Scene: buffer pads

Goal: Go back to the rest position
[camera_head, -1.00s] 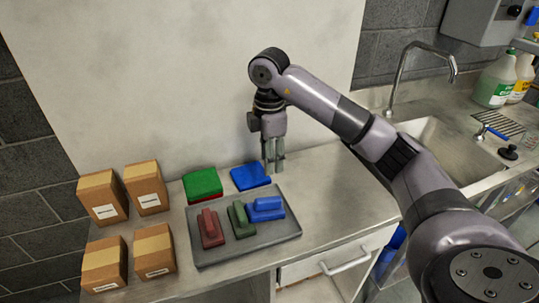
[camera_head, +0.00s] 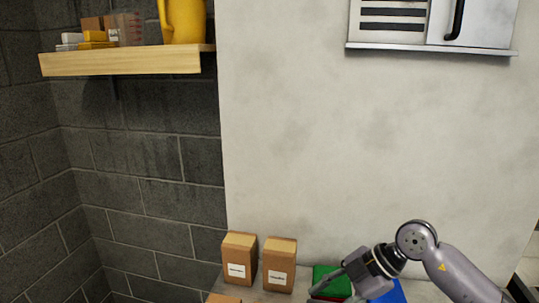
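My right gripper (camera_head: 333,291) comes in from the right at the bottom edge, tilted down to the left. Its fingers look apart, with nothing seen between them, though the frame edge cuts off part of it. A green pad (camera_head: 326,275) lies on the counter behind the fingers, partly hidden. A blue pad (camera_head: 391,293) shows in part below the gripper body. My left gripper is out of view. The grey tray and the sponge-like blocks on it are out of frame.
Two cardboard boxes (camera_head: 240,259) (camera_head: 279,264) stand at the back of the counter, left of my gripper. The top of another box (camera_head: 223,299) shows at the bottom edge. A wooden shelf (camera_head: 122,65) and a metal wall unit (camera_head: 432,47) are above. The wall between is bare.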

